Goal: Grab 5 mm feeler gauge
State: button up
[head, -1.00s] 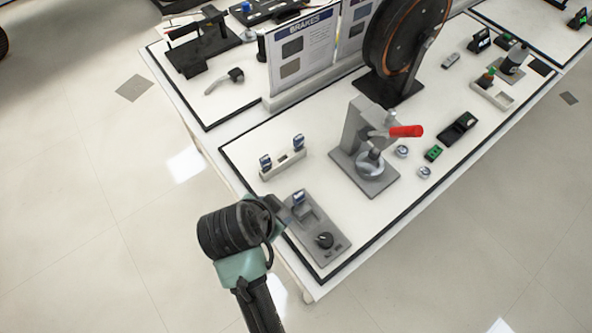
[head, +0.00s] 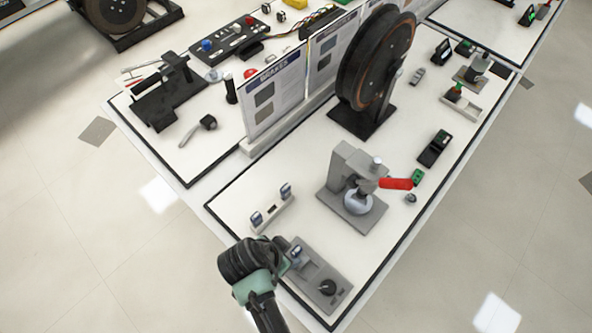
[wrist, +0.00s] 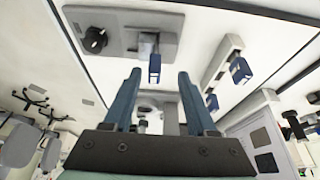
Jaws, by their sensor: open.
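Three small blue-and-white gauge-like pieces are in view; I cannot read which is 5 mm. One (head: 297,251) stands on a grey plate (head: 322,277) with a black knob, and it also shows in the wrist view (wrist: 155,68). The other two, one nearer (head: 257,218) and one farther (head: 285,190), stand in a pale grey holder (head: 273,214) behind the plate. In the wrist view my gripper (wrist: 160,74) is open and empty, with the plate's piece between its blue fingertips in the picture. I cannot tell the depth gap. In the head view my wrist hides the fingers.
A grey press (head: 345,185) with a red handle (head: 396,184) stands to the right of the holder. A large dark wheel (head: 376,60) on a stand and a BRAKES board (head: 275,95) rise behind. The white tabletop between holder and press is clear.

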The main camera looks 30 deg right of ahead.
aim_at(295, 252)
jog(key=shift+s+d+f, duration=0.1)
jog(key=shift+d+f, duration=0.3)
jog(key=shift+d+p+x, duration=0.15)
jog(key=shift+p+x, duration=0.05)
jog(key=shift+x, duration=0.9)
jog(key=shift+d+p+x, duration=0.15)
jog(key=shift+p+x, duration=0.05)
jog(key=shift+x, duration=0.85)
jog(key=shift+s+r, duration=0.1)
grip_shut()
